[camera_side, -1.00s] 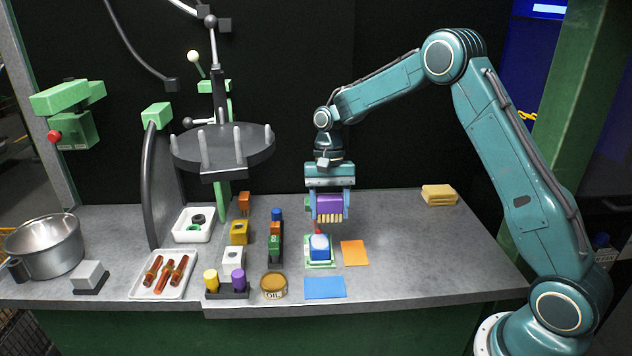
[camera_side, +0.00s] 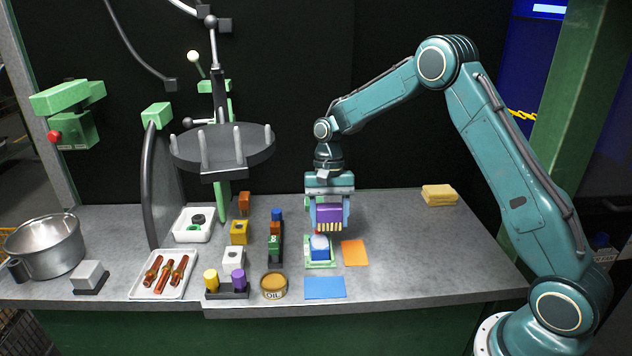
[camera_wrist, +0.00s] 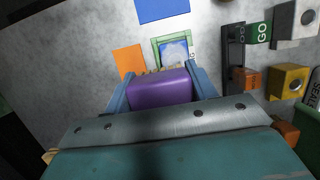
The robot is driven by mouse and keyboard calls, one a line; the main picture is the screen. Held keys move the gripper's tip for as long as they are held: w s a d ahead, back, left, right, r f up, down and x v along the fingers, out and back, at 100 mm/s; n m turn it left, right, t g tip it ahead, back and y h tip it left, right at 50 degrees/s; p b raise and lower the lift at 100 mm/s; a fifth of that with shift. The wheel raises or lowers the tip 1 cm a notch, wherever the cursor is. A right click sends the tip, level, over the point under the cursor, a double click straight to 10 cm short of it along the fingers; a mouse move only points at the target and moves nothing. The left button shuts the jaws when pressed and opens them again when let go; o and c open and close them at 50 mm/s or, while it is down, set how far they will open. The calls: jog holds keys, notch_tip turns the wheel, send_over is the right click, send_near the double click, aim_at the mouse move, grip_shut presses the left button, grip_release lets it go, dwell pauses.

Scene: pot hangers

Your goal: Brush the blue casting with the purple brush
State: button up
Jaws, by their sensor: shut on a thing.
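My gripper (camera_side: 329,208) is shut on the purple brush (camera_side: 329,212), whose pale bristles point down. The brush also shows between the fingers in the wrist view (camera_wrist: 160,90). The blue casting (camera_side: 320,252) has a whitish top and sits on a green-edged pad (camera_side: 320,265) on the bench. The brush is above the casting and slightly behind it in the side view; the bristle tips look close to its top, and I cannot tell whether they touch. In the wrist view the casting (camera_wrist: 174,50) shows just beyond the brush, its near edge hidden by the bristles.
An orange sheet (camera_side: 354,252) lies right of the casting and a blue sheet (camera_side: 324,287) in front. A dark rack with coloured blocks (camera_side: 275,245) stands close on the left, and an oil tin (camera_side: 273,285) at the front left. The bench at right is clear, with yellow sponges (camera_side: 439,195) behind.

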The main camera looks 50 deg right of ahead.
aim_at(329, 229)
notch_tip(329, 229, up, 5)
jog(key=shift+f, duration=3.5)
jog(key=shift+w+a+f, duration=0.2)
jog(key=shift+w+f, duration=0.05)
jog(key=shift+f, duration=0.5)
jog(key=shift+c, duration=0.5)
jog(key=shift+w+a+f, duration=0.1)
jog(key=shift+w+a, duration=1.2)
jog(key=shift+a, duration=0.05)
jog(key=shift+s+d, duration=1.55)
jog(key=shift+s, duration=0.1)
jog(key=shift+w+a, duration=0.25)
jog(key=shift+a, duration=0.6)
jog(key=shift+w+a, duration=0.3)
jog(key=shift+a, duration=0.6)
jog(key=shift+w+a, duration=0.25)
jog(key=shift+a, duration=0.6)
jog(key=s+d, duration=0.3)
jog(key=shift+s+d, duration=0.2)
jog(key=shift+d, duration=0.05)
jog(key=w+a, duration=0.3)
jog(key=shift+w+a, duration=0.2)
jog(key=shift+s+d, duration=1.6)
jog(key=shift+d, duration=0.05)
jog(key=shift+w+a, duration=1.65)
jog(key=shift+r, duration=4.2)
